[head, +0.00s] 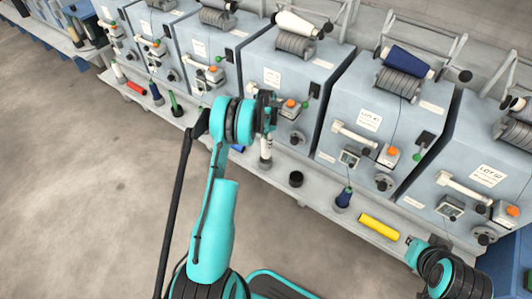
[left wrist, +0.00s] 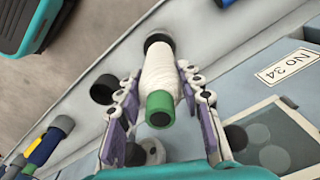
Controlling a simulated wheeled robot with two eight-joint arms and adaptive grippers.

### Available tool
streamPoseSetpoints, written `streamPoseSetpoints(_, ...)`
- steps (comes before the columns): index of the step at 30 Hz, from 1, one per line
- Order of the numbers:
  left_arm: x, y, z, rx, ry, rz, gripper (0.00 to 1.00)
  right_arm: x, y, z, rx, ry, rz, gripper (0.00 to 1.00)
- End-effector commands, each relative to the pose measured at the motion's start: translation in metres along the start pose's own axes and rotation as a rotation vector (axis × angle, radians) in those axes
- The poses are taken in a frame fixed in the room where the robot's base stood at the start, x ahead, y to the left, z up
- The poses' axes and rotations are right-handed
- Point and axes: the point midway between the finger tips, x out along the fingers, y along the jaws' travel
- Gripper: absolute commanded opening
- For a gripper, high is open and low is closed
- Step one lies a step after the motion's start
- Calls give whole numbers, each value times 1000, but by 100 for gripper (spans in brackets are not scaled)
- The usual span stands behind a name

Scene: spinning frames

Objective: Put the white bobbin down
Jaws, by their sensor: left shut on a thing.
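My left gripper (head: 266,116) points down over the grey ledge in front of the machines and is shut on the white bobbin (head: 266,147). In the left wrist view the white bobbin (left wrist: 158,76) sits between both fingers of the left gripper (left wrist: 160,92), its green end (left wrist: 160,103) toward the camera and a dark end or base at its far side. The bobbin looks nearly upright, low over the ledge (head: 318,202). I cannot tell whether its lower end touches the ledge.
A black cup-like piece (head: 296,179) stands on the ledge right of the bobbin. Further right are a blue bobbin (head: 344,198) and a lying yellow tube (head: 380,227). Grey machines with spools on top line the back. The floor in front is clear.

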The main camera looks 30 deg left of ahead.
Motion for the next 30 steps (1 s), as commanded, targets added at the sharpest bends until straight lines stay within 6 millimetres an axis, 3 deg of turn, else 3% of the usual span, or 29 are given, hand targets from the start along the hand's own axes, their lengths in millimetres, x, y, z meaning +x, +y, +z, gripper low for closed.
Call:
streamPoseSetpoints(8, 25, 0, 0, 0, 0, 0, 5, 8, 0, 6, 0, 0, 0, 0)
streamPoseSetpoints(13, 50, 0, 0, 0, 0, 0, 5, 17, 0, 12, 0, 0, 0, 0)
streamPoseSetpoints(28, 59, 0, 0, -1, 0, 0, 5, 22, 0, 16, 0, 0, 0, 0)
streamPoseSetpoints(29, 59, 0, 0, -1, 0, 0, 39, 22, 0, 16, 0, 0, 0, 0)
streamPoseSetpoints(30, 58, 0, 0, -1, 0, 0, 49, 21, 0, 15, 0, 0, 0, 0)
